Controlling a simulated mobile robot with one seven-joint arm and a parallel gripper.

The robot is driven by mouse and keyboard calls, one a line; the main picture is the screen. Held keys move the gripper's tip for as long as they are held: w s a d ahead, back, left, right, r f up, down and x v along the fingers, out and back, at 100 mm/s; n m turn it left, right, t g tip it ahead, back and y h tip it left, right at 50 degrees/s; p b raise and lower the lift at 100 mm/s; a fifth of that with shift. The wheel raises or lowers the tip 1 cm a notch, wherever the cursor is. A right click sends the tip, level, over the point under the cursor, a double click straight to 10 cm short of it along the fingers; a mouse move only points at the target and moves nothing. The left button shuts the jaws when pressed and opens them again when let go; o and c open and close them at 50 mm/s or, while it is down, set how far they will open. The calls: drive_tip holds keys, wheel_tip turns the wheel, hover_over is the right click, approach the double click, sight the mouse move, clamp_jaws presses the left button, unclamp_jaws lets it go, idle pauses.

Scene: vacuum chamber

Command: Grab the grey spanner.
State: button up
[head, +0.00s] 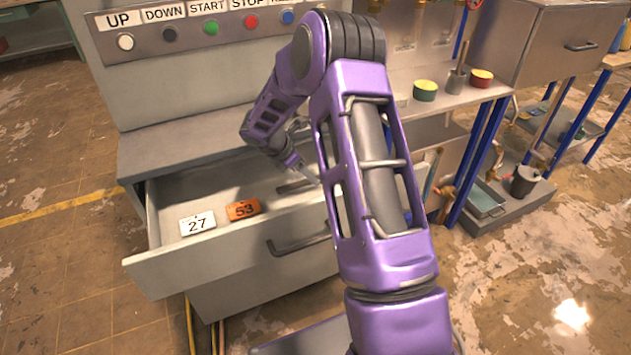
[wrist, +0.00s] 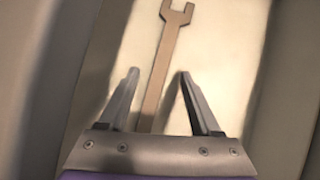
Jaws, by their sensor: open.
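The spanner (wrist: 167,50) lies on the pale floor of an open drawer and looks grey-brown in the wrist view. Its open-ended head is at the top, and its handle runs down between my fingers. My gripper (wrist: 158,75) is open, with one finger on each side of the handle and neither clearly touching it. The handle's lower end is hidden behind the gripper body. In the head view my gripper (head: 306,171) reaches down into the drawer. A dark grey bar (head: 294,186) beside it may be the spanner; my arm hides part of that area.
The open drawer (head: 215,262) has raised walls and a front handle (head: 297,245). A white tag marked 27 (head: 197,224) and an orange tag marked 53 (head: 243,210) lie in its left part. A panel with several buttons (head: 210,27) stands above. Bowls (head: 425,91) stand on a shelf to the right.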

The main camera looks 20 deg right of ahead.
drive_tip(key=shift+x, duration=0.85)
drive_tip(key=shift+c, duration=0.2)
clamp_jaws()
drive_tip(key=shift+r, duration=0.15)
